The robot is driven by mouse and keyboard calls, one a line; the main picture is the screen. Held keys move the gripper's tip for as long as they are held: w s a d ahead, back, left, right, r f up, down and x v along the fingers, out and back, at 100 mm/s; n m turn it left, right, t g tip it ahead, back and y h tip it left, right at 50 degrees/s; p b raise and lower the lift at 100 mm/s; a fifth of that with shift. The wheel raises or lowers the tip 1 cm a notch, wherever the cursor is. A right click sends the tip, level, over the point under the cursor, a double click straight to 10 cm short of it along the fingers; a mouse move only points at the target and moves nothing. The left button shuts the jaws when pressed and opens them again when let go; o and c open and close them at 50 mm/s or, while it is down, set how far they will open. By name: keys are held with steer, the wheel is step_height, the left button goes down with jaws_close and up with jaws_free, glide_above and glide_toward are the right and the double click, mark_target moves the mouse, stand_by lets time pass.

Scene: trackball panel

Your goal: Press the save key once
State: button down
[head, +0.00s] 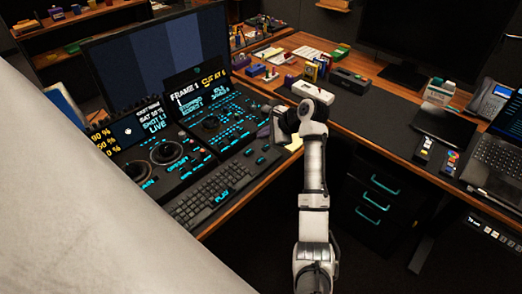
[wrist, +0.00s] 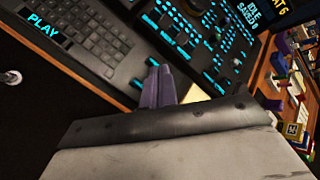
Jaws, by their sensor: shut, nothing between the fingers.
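The control panel (head: 215,125) has many cyan-lit keys, and it also shows in the wrist view (wrist: 215,60). I cannot read a save label on any key. A few larger lit keys (head: 260,160) sit near the panel's front right, and similar ones (wrist: 167,38) show just beyond my fingers in the wrist view. My gripper (head: 276,132) is over the panel's right edge in the head view. Its fingers (wrist: 158,86) are together and empty, close to the lit keys; whether they touch anything is not clear. A small screen (wrist: 262,15) reads "IDLE" and "SAVED".
A keyboard (head: 215,188) with a "PLAY" key lies left of my gripper. A yellow note (wrist: 196,93) lies beside my fingers. Small boxes (head: 312,72), a phone (head: 490,98) and a laptop (head: 500,150) are to the right.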

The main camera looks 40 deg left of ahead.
steer(key=b, duration=0.8)
glide_above(263, 163)
step_height(263, 163, down, 6)
steer(key=shift+w+f, duration=0.1)
steer(key=shift+f, duration=1.15)
steer(key=shift+d+f+p, duration=0.1)
steer(key=shift+f+p, duration=0.1)
steer(key=shift+p, duration=0.35)
steer(key=shift+f, duration=0.25)
steer(key=shift+f, duration=0.55)
stand_by(0.9)
steer(key=shift+p, duration=0.35)
steer(key=shift+r+p, duration=0.95)
steer(key=shift+p, duration=0.3)
